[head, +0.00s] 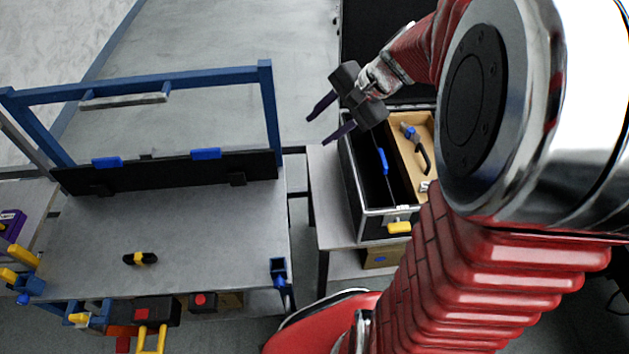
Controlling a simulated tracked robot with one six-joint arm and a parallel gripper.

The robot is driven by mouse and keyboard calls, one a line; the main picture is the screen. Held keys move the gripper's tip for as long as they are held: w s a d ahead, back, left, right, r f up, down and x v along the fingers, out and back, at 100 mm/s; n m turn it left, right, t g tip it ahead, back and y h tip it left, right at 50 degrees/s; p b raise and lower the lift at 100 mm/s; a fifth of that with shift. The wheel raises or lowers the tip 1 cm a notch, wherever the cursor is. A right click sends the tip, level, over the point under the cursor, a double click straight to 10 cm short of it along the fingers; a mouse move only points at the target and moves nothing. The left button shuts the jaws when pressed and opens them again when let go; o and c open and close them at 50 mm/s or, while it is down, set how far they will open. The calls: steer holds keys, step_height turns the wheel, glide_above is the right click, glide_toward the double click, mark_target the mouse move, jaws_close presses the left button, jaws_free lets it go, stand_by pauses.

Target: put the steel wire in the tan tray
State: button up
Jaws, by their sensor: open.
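My gripper (316,131) is open and empty, its two dark fingers pointing down-left near the left edge of the open case. The tan tray (405,149) is the wooden-coloured compartment on the right side of that case, partly hidden by my arm. A tool with blue and black handles (415,141) lies in it, and a small pale object (424,186) shows at its lower end. I cannot make out the steel wire with certainty.
The black case (375,226) stands on a grey stand. A worktable (200,230) on the left carries a blue frame (268,110) with a pale bar (123,101) on it. A black and yellow piece (140,258) lies on the table; most of its top is clear.

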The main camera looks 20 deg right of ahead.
steer(key=s+a+r+n+h, duration=0.2)
steer(key=s+a+n, duration=0.3)
steer(key=s+n, duration=0.2)
steer(key=s+a+r+n+h, duration=0.2)
steer(key=s+a+n, duration=0.3)
steer(key=s, duration=0.5)
steer(key=shift+s+r+n+t+h, duration=0.3)
steer(key=shift+s+r+n+h, duration=0.1)
steer(key=shift+n, duration=0.6)
steer(key=shift+a, duration=0.1)
